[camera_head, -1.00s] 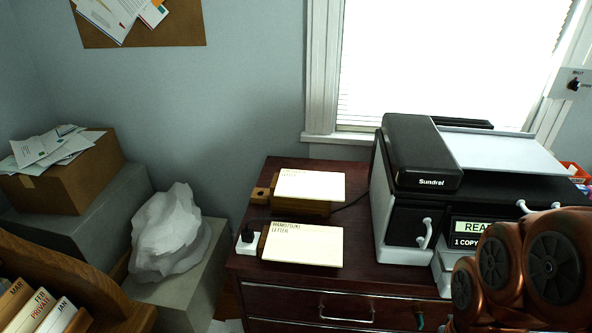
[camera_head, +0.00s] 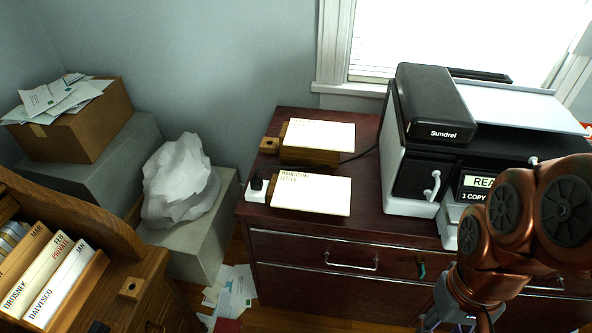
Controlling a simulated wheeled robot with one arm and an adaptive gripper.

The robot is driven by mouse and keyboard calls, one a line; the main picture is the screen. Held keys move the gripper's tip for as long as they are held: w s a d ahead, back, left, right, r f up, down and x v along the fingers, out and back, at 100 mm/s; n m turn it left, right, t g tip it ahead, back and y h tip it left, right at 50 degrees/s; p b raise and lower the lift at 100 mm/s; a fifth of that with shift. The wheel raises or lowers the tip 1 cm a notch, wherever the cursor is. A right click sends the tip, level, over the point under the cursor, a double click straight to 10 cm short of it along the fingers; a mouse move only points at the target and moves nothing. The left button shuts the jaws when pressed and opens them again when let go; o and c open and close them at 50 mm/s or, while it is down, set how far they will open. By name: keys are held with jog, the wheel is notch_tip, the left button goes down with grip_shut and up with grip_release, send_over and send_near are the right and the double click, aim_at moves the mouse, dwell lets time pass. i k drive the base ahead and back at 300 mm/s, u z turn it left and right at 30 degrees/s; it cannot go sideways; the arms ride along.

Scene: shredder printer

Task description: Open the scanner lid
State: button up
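The printer-scanner (camera_head: 412,155) stands at the right end of the dark red cabinet, below the window. A black raised cover marked with the brand name (camera_head: 432,103) lies closed on its left top. A flat grey panel (camera_head: 520,105) lies to the right of it; I cannot tell which part is the scanner lid. A white handle (camera_head: 433,187) is on the front black door. My gripper (camera_head: 456,322) is at the bottom edge, in front of the cabinet drawers and well below the lid. Its fingers are partly cut off. My copper arm hides the printer's right front.
Papers (camera_head: 232,287) lie on the floor. A wooden file rack (camera_head: 95,270) is at lower left.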

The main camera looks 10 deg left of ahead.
aim_at(437, 111)
jog(key=u, duration=1.2)
jog(key=k, duration=0.8)
jog(key=z, duration=1.05)
jog(key=i, duration=0.5)
